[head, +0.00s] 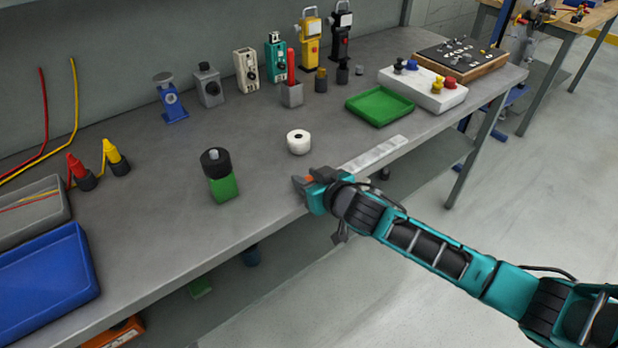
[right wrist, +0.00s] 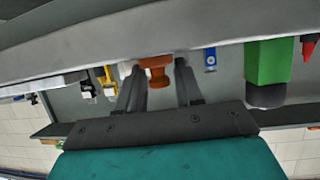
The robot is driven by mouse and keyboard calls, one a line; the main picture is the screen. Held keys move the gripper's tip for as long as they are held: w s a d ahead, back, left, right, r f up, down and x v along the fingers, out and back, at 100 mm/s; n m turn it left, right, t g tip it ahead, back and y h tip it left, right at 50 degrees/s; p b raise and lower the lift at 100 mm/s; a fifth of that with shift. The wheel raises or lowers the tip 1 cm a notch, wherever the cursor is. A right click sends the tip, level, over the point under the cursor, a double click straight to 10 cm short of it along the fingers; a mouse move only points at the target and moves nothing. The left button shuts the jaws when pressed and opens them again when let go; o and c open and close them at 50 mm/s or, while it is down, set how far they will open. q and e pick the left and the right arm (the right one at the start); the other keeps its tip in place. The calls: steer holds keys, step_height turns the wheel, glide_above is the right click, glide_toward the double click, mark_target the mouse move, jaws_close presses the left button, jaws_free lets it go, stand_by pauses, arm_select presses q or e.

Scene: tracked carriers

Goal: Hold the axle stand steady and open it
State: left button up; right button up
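The thing that looks most like an axle stand is a small blue stand (head: 172,104) with a grey top, upright at the back of the bench; I cannot be sure of the name. It also shows in the right wrist view (right wrist: 210,60). My right gripper (head: 304,186) is at the bench's front edge, well apart from the stand. Its fingers (right wrist: 164,75) are spread, with an orange spool-shaped piece (right wrist: 156,68) between them. A gap shows beside the piece; firm contact is not visible. My left gripper is not in view.
A green block with a black cap (head: 219,178) and a white roll (head: 298,142) stand mid-bench. A blue tray (head: 45,285) is front left, a green tray (head: 380,106) right. Several small devices line the back. The bench between blue stand and white roll is clear.

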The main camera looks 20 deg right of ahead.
steer(key=shift+o, duration=0.7)
steer(key=shift+s+b, duration=0.15)
steer(key=shift+b, duration=0.25)
steer(key=d+v, duration=0.1)
steer(key=v, duration=1.1)
steer(key=s+a+f+g+h, duration=0.1)
steer(key=s+a+f+g, duration=0.1)
steer(key=s+f, duration=1.1)
step_height(320, 180, down, 2)
steer(key=shift+f+p, duration=0.1)
steer(key=shift+p, duration=0.35)
